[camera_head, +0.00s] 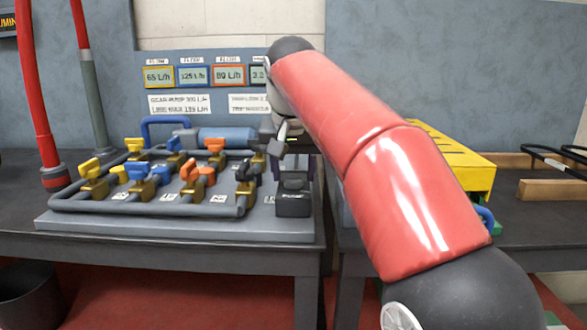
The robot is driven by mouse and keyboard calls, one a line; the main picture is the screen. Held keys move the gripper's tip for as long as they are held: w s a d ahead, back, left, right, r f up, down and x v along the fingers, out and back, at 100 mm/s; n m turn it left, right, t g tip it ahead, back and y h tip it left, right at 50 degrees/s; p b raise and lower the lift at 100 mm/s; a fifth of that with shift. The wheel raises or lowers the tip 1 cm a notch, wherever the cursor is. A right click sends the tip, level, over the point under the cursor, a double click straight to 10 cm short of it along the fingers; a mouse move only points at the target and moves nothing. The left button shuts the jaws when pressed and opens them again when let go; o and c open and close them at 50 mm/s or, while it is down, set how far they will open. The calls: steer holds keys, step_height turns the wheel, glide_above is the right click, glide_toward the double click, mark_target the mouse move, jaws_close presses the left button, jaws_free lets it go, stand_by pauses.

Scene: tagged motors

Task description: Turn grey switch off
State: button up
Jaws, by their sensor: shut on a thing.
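A dark switch box (293,204) stands at the right end of the grey pump panel. A small grey piece, which looks like the grey switch (292,180), rises from its top. My gripper (291,168) points down over this box, its fingers at the sides of the grey piece and shut on it. The picture is too small to read the switch's position. My red arm comes in from the lower right and hides part of the gripper's wrist and the panel's right side.
The grey panel (180,227) carries pipes, brass valves with yellow, blue and orange handles, and a black-handled valve (247,172) left of my gripper. A blue pump (226,138) lies behind. Flow displays (192,75) hang above. A yellow block (455,160) stands right of my arm.

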steer(key=shift+d+r+n+p, duration=0.1)
steer(key=shift+n+p, duration=0.25)
steer(key=shift+n, duration=0.05)
steer(key=n+y+p, duration=0.1)
steer(key=n+p, duration=0.1)
steer(key=n, duration=0.1)
steer(key=shift+d+r, duration=0.1)
steer(key=n+y+p, duration=0.2)
steer(key=n, duration=0.2)
steer(key=shift+w+g, duration=0.1)
steer(key=shift+g, duration=0.3)
steer(key=n, duration=0.2)
steer(key=n+g+y, duration=0.1)
steer(key=n, duration=0.2)
steer(key=shift+w+d, duration=0.15)
steer(key=n+g, duration=0.1)
steer(key=n, duration=0.1)
steer(key=n+g, duration=0.1)
steer(key=n, duration=0.2)
steer(key=shift+w+y, duration=0.1)
steer(key=shift+y, duration=0.3)
steer(key=o, duration=1)
steer(key=shift+f+g, duration=0.2)
steer(key=shift+g, duration=0.1)
